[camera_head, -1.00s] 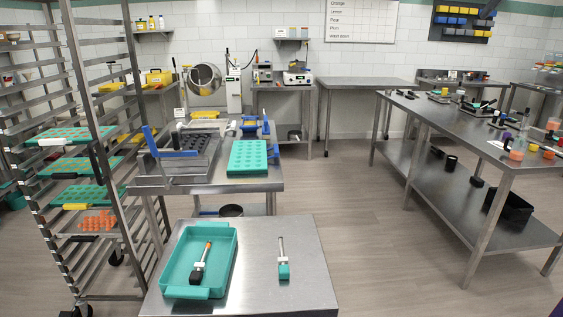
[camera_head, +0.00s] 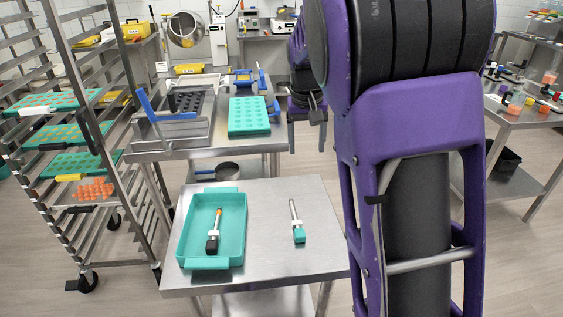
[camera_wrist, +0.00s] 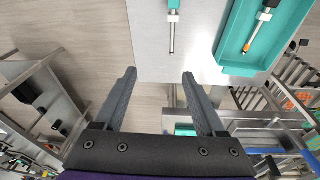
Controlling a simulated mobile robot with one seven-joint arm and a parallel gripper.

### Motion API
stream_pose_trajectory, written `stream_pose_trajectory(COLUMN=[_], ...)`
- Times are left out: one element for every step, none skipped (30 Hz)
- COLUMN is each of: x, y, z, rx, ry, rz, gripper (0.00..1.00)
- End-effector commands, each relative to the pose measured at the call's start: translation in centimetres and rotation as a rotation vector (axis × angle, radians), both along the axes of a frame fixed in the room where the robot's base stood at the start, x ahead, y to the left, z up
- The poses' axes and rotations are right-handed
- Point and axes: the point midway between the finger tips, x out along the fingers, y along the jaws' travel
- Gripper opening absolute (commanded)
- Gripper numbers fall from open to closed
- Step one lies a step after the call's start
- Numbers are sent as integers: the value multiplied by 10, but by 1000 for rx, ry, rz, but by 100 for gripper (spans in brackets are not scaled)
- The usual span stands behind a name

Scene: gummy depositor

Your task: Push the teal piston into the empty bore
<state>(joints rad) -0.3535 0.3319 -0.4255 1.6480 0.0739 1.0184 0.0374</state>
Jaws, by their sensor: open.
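The teal piston (camera_head: 299,236) lies on the bare steel of the near table, right of the teal tray. It has a teal head at the near end, a white collar and a thin metal rod pointing away. In the wrist view the piston (camera_wrist: 173,18) shows at the top, its head partly cut off. My gripper (camera_wrist: 159,76) is open and empty, with its fingers apart from the piston. The depositor (camera_head: 189,104), a dark plate with holes in a steel frame, stands on the table behind. I cannot make out which bore is empty.
The teal tray (camera_head: 183,237) holds a black-headed piston (camera_head: 213,240) with an orange tip. A teal mould (camera_head: 248,116) lies beside the depositor. A tall rack (camera_head: 62,60) with trays stands at left. My purple arm hides much of the right side.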

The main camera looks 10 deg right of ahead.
Motion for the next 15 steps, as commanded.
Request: stream_pose_trajectory(x=[-10,-16,-21,-25,-28,-32,-34,-35,-36,-36,-36,-37,-36,-36,-36], y=[2,5,8,10,12,14,15,15,16,16,17,16,17,17,16], z=[-26,-37,-50,-58,-64,-71,-76,-81,-87,-92,-98,-106,-113,-119,-128], rx=[18,28,41,49,56,63,67,69,71,72,72,71,72,72,71], ry=[61,87,115,133,146,160,168,174,178,179,179,181,180,180,179], rz=[27,44,64,77,86,97,104,107,110,112,112,111,112,112,110], gripper=[72,72,72,72,72,72,72,72,72,72,72,72,72,72,72])
